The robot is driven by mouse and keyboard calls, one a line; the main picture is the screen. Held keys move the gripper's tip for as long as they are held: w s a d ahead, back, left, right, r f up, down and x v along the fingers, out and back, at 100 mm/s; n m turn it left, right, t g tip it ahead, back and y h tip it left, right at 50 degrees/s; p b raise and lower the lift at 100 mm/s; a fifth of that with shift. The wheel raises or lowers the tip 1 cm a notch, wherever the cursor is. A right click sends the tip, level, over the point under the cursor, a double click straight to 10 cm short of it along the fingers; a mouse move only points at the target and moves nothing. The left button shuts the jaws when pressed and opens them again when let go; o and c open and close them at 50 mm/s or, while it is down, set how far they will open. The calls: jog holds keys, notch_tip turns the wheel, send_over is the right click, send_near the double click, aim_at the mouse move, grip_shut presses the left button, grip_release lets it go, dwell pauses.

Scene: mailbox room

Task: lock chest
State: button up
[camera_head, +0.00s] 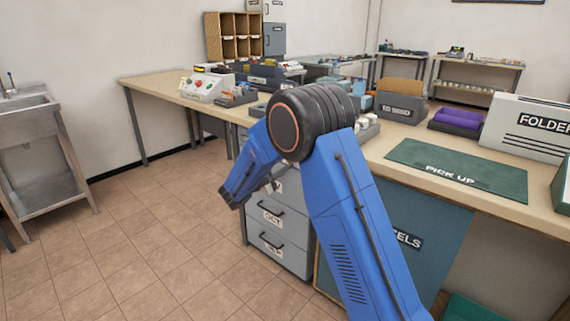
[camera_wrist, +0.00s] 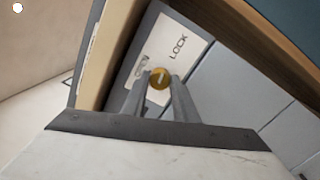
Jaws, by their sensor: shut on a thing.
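The grey chest of drawers (camera_head: 279,241) stands under the table, with labelled drawer fronts that look closed. Its upper part is hidden behind my arm in the head view. In the wrist view, a white plate marked LOCK (camera_wrist: 183,47) is on the chest's grey front (camera_wrist: 222,88). A round brass lock knob (camera_wrist: 159,76) with a pale slot mark sits on this plate. My gripper (camera_wrist: 159,88) is shut on the brass knob, one finger on each side. The fingertips are hard to make out in the head view.
The wooden table (camera_head: 405,150) runs above the chest, with a green PICK UP mat (camera_head: 455,168) and a folder box (camera_head: 525,128) on it. A blue-green panel (camera_head: 425,255) stands right of the chest. The tiled floor (camera_head: 150,250) at left is clear.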

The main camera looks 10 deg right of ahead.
jog(key=shift+f+m, duration=0.1)
jog(key=shift+m, duration=0.9)
jog(key=o, duration=1.1)
jog(key=shift+c, duration=0.2)
jog(key=shift+a, duration=0.1)
jog(key=v, duration=1.7)
jog(key=shift+a, duration=0.25)
